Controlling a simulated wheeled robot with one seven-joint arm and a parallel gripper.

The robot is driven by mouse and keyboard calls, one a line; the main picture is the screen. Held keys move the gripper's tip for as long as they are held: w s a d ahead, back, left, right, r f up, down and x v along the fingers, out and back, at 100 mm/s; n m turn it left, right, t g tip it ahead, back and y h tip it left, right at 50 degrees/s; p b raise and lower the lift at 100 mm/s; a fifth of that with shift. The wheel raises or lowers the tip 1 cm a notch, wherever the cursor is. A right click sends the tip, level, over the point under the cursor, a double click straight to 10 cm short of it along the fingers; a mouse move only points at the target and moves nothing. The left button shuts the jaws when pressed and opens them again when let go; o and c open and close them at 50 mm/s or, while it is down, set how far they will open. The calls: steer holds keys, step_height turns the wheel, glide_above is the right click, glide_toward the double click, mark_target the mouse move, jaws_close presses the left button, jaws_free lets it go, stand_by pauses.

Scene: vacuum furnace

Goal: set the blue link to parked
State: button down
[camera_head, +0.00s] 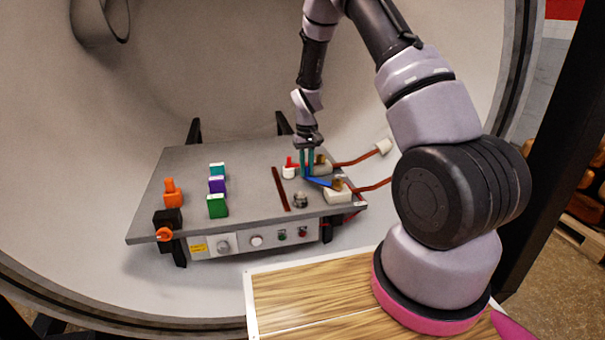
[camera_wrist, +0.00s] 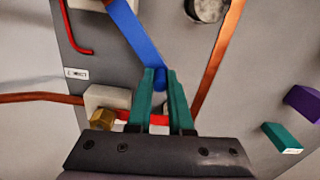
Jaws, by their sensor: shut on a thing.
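The blue link (camera_head: 319,182) is a flat blue bar at the right end of the grey bench plate. It reaches from my gripper's fingertips towards the front terminal block. In the wrist view the blue link (camera_wrist: 137,32) runs from the top edge down to its rounded end between the teal fingertips. My gripper (camera_head: 307,173) points down from above, and its fingers (camera_wrist: 161,76) are shut on that end. The fingers hide part of the end, and I cannot tell whether it touches the plate.
A terminal block (camera_head: 338,192) stands at the front right, with copper leads to the right. A red handle on a white base (camera_head: 289,171) is close left of my gripper. A round metal knob (camera_head: 300,200) and a brown strip (camera_head: 281,188) lie nearby. Coloured blocks (camera_head: 217,206) stand farther left.

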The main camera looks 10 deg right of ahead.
steer(key=w+d+m, duration=0.1)
steer(key=d+m, duration=0.1)
steer(key=shift+w+d+m, duration=0.2)
steer(key=shift+w+m, duration=0.1)
steer(key=shift+w, duration=0.05)
steer(key=shift+w+d+m, duration=0.3)
steer(key=shift+d+m, duration=0.55)
steer(key=shift+w+d+m, duration=0.25)
steer(key=shift+d+m, duration=0.55)
steer(key=shift+m, duration=0.05)
steer(key=shift+d, duration=0.1)
steer(key=c, duration=0.8)
jaws_free()
step_height(320, 180, up, 11)
steer(key=shift+f, duration=0.1)
